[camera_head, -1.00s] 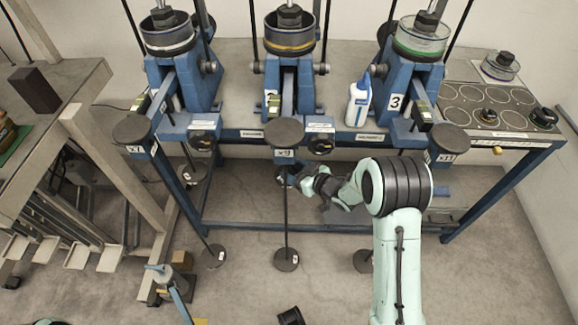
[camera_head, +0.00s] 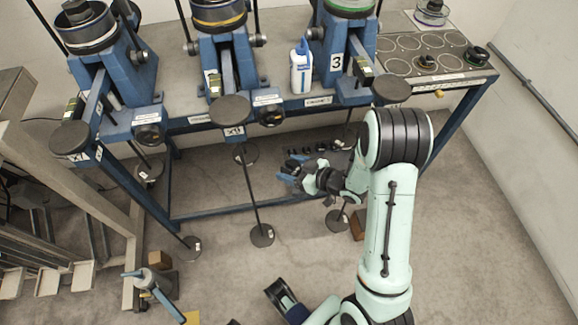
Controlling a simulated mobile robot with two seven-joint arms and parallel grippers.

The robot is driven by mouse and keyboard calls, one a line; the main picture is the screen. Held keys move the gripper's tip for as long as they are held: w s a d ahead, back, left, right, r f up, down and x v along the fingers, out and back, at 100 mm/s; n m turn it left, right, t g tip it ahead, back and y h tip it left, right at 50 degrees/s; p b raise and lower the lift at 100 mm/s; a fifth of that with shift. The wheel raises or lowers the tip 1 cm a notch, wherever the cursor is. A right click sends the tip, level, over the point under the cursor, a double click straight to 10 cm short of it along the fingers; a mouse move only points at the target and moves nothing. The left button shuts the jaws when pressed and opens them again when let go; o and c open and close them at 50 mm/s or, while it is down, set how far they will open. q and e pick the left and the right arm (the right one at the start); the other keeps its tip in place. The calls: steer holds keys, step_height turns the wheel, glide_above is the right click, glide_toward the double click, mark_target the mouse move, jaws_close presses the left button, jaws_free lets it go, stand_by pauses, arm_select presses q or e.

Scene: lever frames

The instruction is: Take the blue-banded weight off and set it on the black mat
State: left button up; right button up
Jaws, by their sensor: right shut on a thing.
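My right gripper (camera_head: 291,170) is below the front edge of the blue bench, to the right of the middle hanging rod. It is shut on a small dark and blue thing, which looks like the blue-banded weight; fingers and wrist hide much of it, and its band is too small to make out. The middle hanger's foot disc (camera_head: 262,236) hangs low near the floor, apart from the gripper. At the bottom edge a black and blue part with pale green links shows; I cannot tell whether it is my left gripper. I cannot make out a black mat.
The blue bench (camera_head: 200,123) carries three lever frames with round pans. A white and blue bottle (camera_head: 301,68) stands between the middle and right frames. A grey panel with circles (camera_head: 425,55) is at the right. Hanging rods with discs (camera_head: 192,249) stand in the way below; floor at right is clear.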

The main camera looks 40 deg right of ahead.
steer(key=shift+r, duration=0.25)
steer(key=shift+s, duration=0.1)
steer(key=s+d, duration=0.1)
steer(key=s, duration=0.5)
steer(key=shift+d+b, duration=0.25)
steer(key=shift+b, duration=0.05)
stand_by(0.8)
